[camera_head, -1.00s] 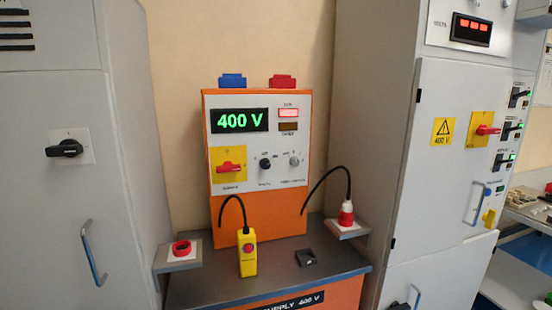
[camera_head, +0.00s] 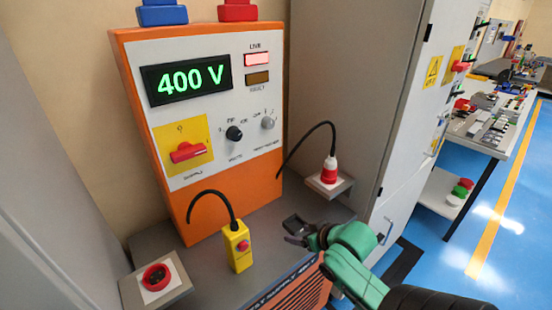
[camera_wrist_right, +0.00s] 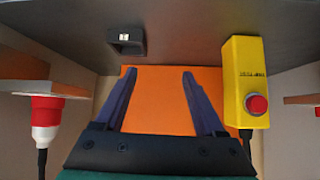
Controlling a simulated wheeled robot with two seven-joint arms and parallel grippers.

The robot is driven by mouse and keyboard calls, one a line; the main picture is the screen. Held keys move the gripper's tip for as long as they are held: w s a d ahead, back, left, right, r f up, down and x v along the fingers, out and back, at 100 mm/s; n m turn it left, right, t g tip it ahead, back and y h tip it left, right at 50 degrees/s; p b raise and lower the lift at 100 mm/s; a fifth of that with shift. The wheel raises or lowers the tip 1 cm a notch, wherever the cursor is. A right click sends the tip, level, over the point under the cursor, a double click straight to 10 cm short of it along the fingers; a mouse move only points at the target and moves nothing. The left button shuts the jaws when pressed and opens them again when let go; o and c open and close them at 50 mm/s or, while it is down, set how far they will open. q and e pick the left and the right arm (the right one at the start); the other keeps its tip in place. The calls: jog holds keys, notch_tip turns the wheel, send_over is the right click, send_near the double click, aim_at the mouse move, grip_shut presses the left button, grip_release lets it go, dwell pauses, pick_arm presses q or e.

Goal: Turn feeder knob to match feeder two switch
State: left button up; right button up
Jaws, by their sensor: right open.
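The orange and white test supply panel (camera_head: 240,91) shows 400 V, with a lit live lamp. It carries a black knob (camera_head: 234,132) and, to its right, a grey knob (camera_head: 268,122); their small labels are hard to read. A red handle on a yellow plate (camera_head: 187,152) is at its left. My right gripper (camera_head: 296,236) is open and empty, low above the bench front, apart from the knobs. Its two spread fingers also show in the right wrist view (camera_wrist_right: 160,92). The feeder switches on the right cabinet (camera_head: 405,110) are too steeply angled to read. My left gripper is out of view.
A yellow pendant with a red button (camera_head: 236,246) stands on the bench (camera_head: 180,225), left of my gripper. A red and white plug (camera_head: 329,172) stands on a side shelf at right. A red socket (camera_head: 156,277) is at front left. Black cables arch between.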

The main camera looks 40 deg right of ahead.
jog(key=w+d+r+m+t, duration=0.1)
jog(key=w+d+r+t, duration=0.15)
jog(key=r, duration=0.45)
jog(key=w+d+r+t, duration=0.2)
jog(key=d+r, duration=0.1)
jog(key=r, duration=0.3)
jog(key=t, duration=0.4)
send_near(271, 125)
jog(key=w+p, duration=0.1)
jog(key=w, duration=0.1)
jog(key=w+p, duration=0.1)
jog(key=w, duration=0.2)
jog(key=w+p, duration=0.1)
jog(key=w, duration=0.2)
jog(key=shift+d+r, duration=0.25)
jog(key=shift+r, duration=0.05)
jog(key=shift+w+f, duration=0.15)
jog(key=shift+w, duration=0.2)
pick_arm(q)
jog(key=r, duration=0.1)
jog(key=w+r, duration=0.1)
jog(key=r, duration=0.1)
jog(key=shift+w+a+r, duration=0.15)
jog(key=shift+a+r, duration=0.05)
pick_arm(e)
jog(key=shift+s, duration=0.1)
